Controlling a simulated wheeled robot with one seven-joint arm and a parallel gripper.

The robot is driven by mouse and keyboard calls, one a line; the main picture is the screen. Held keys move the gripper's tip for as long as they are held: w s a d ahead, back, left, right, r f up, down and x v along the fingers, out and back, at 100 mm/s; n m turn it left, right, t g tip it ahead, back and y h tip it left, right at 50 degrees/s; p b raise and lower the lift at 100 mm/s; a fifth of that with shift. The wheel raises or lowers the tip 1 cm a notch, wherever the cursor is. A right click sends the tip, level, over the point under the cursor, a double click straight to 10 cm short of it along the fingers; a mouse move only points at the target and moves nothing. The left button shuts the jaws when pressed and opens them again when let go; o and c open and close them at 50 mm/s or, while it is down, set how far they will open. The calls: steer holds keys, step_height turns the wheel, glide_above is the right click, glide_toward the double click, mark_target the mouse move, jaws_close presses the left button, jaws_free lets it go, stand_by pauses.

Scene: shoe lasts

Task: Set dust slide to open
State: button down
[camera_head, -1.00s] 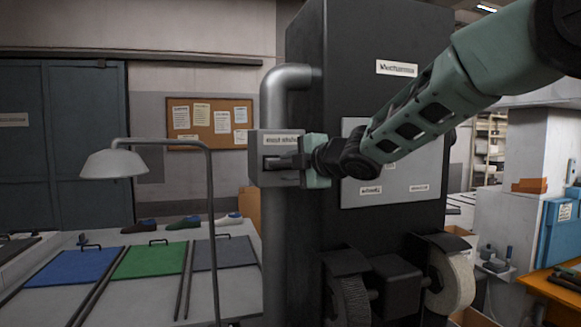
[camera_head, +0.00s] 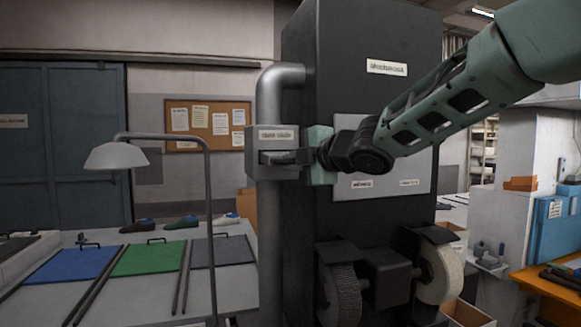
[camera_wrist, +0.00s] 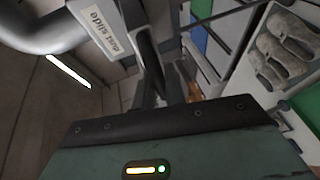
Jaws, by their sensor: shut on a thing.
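The dust slide (camera_head: 279,134) is a grey box with a label, set on the grey vertical pipe beside the tall black machine. Its label (camera_wrist: 103,32) also shows close up in the wrist view. My gripper (camera_head: 288,157) comes in from the right and is shut on the dark handle (camera_head: 270,157) at the slide's front. In the wrist view my gripper's dark fingers (camera_wrist: 155,75) reach up beside the labelled box. The fingers cover most of the handle, and I cannot tell the slide's exact position.
The black machine (camera_head: 352,45) stands right behind my arm, with brush wheels (camera_head: 341,295) low down. A lamp (camera_head: 115,155) rises over the table with blue and green mats (camera_head: 148,258) at left. Shoe lasts (camera_wrist: 285,45) show in the wrist view.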

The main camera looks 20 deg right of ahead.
steer(key=shift+f, duration=0.15)
steer(key=c, duration=1.5)
jaws_free()
steer(key=shift+s, duration=0.2)
steer(key=shift+o, duration=0.2)
steer(key=p+v, duration=1.1)
steer(key=v, duration=0.6)
steer(key=shift+s, duration=0.2)
steer(key=shift+d, duration=0.15)
